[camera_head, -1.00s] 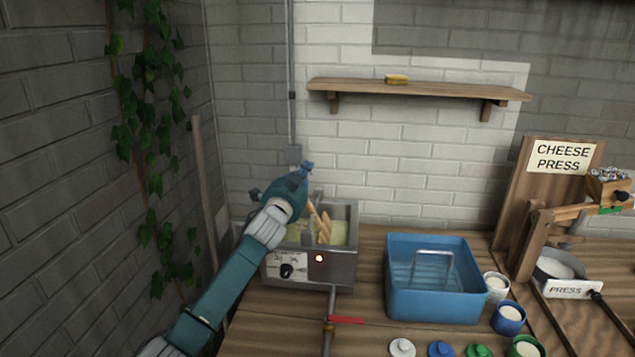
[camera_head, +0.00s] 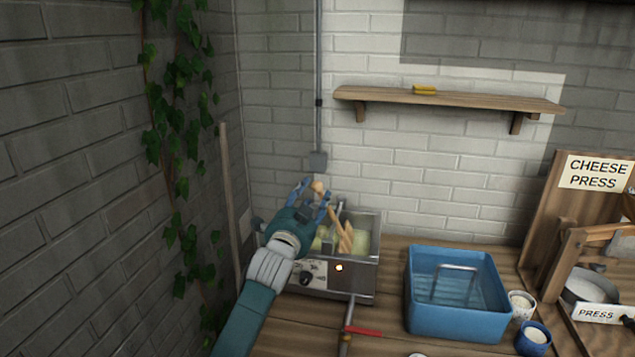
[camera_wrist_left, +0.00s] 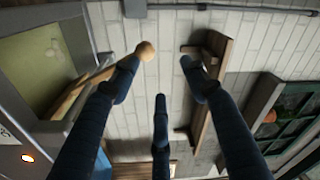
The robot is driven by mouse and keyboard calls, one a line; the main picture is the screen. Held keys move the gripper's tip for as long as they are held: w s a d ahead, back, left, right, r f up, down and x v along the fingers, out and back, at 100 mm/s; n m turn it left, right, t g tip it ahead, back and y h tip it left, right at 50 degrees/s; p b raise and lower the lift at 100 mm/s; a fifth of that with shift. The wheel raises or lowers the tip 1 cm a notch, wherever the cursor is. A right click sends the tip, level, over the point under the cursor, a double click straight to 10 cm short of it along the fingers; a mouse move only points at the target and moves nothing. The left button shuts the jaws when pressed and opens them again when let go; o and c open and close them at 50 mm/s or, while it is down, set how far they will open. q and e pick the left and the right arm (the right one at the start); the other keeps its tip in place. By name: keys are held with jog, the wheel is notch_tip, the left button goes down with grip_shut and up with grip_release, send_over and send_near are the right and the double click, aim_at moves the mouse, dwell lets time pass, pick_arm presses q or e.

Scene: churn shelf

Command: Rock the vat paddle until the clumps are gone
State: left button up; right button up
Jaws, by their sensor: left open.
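The metal vat (camera_head: 358,287) stands on the wooden counter and holds pale yellow-green contents (camera_head: 361,243); the wrist view shows part of that surface (camera_wrist_left: 32,52). Clumps are too small or hidden to make out clearly. The wooden paddle (camera_head: 345,238) leans in the vat, its handle rising up and left to a round knob (camera_head: 318,186). My left gripper (camera_head: 313,193) is open above the vat's left side, fingers around or beside the knob. In the wrist view the knob (camera_wrist_left: 146,50) is close to one fingertip; contact is unclear. My right gripper is out of view.
A blue tub (camera_head: 458,318) stands right of the vat, with small cups (camera_head: 534,338) beside it. A red-handled tap (camera_head: 364,331) is in front of the vat. The cheese press (camera_head: 590,240) is far right. A shelf (camera_head: 450,99) is above; ivy (camera_head: 180,150) hangs left.

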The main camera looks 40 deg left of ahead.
aim_at(316, 190)
pick_arm(q)
jog(key=shift+g, duration=0.6)
jog(key=w+a+p, duration=0.1)
jog(key=w, duration=0.1)
jog(key=w+a+f+p, duration=0.1)
jog(key=w+a, duration=0.1)
jog(key=w+a+f+p, duration=0.1)
jog(key=w, duration=0.2)
jog(key=shift+w+a, duration=0.1)
jog(key=shift+a, duration=0.1)
jog(key=shift+w+a, duration=0.35)
jog(key=shift+w, duration=0.2)
jog(key=shift+w+a+f, duration=0.1)
jog(key=shift+w, duration=0.1)
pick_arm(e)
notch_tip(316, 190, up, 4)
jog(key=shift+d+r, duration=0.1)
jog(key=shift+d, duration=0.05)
pick_arm(q)
jog(key=c, duration=1)
grip_shut()
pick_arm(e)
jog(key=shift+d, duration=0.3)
